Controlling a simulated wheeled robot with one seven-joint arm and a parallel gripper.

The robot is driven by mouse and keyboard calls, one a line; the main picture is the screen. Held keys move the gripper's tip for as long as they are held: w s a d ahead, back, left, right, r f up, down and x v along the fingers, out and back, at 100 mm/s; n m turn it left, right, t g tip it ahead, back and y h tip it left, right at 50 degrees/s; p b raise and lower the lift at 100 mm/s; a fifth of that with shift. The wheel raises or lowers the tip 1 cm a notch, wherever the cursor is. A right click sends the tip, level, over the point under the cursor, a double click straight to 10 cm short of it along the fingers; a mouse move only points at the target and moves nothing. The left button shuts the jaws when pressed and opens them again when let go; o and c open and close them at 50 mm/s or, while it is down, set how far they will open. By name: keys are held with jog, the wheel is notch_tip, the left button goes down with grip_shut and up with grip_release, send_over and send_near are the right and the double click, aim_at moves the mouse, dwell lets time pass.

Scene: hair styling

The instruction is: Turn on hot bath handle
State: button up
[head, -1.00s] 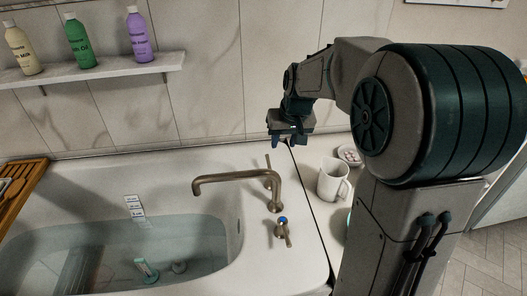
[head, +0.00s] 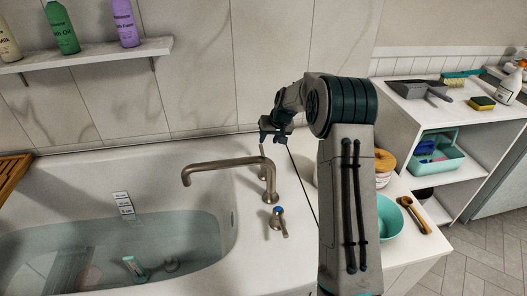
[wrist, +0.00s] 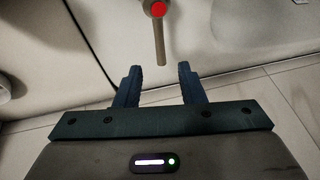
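The hot bath handle is a bronze lever with a red cap (wrist: 159,9) at the top of the wrist view. Its lever points down toward my gripper (wrist: 160,72). The fingers are open, one on each side of the lever's line, with the lever end just ahead of the gap; contact is not visible. In the head view my gripper (head: 275,134) is over the tub's back right corner, and only a thin part of the hot handle (head: 262,149) shows below it. The bronze spout (head: 225,164) and the blue-capped cold handle (head: 278,221) are nearer.
The bathtub (head: 75,175) holds water with items in it. A wall shelf (head: 85,56) carries bottles at upper left. Right of my arm are a teal bowl (head: 388,217), a brown brush (head: 414,213) and a white shelf unit (head: 398,124) with cleaning things.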

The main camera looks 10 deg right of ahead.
aim_at(263, 152)
jog(key=x, duration=0.8)
jog(key=shift+w+f, duration=0.15)
jog(key=shift+f, duration=0.15)
grip_shut()
